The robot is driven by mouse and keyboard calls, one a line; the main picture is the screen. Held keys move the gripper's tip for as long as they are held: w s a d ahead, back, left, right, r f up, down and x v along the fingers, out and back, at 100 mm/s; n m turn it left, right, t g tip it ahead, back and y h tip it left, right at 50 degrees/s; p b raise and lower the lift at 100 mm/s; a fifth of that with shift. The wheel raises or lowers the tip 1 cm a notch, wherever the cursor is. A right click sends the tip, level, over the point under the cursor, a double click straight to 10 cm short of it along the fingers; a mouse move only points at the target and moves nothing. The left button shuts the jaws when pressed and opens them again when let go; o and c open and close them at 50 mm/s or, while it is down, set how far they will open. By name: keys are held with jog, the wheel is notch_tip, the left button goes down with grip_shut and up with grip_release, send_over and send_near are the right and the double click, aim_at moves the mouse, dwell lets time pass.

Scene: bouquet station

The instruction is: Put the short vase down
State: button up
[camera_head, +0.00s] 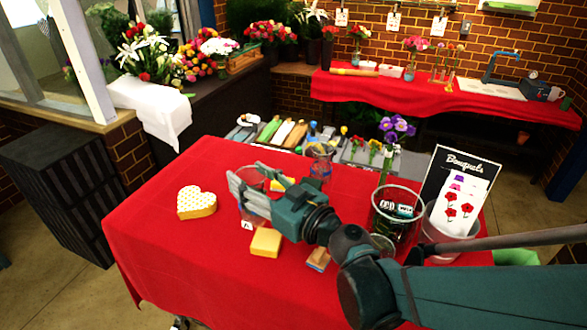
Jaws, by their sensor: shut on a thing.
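My gripper (240,188) reaches left over the red table from the right. It is shut on a clear glass vase, which I take for the short vase (254,217). The fingers cross in front of the vase and hide part of it. The vase looks roughly upright, with a small white label marked "A" (247,226) at its foot. I cannot tell whether its base touches the red tablecloth (165,240).
A yellow sponge (265,242) and a small wooden block (318,259) lie close by. A heart-shaped box (196,202) stands left. Another glass (320,158) is behind; a large glass vase (397,210) and a bucket (446,232) stand right. The front left cloth is clear.

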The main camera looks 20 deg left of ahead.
jog(key=shift+f+b, duration=0.35)
jog(key=shift+f, duration=1.1)
jog(key=shift+f+b, duration=0.65)
jog(key=shift+f, duration=1.5)
jog(key=o, duration=1.6)
jog(key=shift+o, duration=0.2)
jog(key=shift+r, duration=0.2)
jog(key=p+v, duration=0.1)
jog(key=v, duration=1.1)
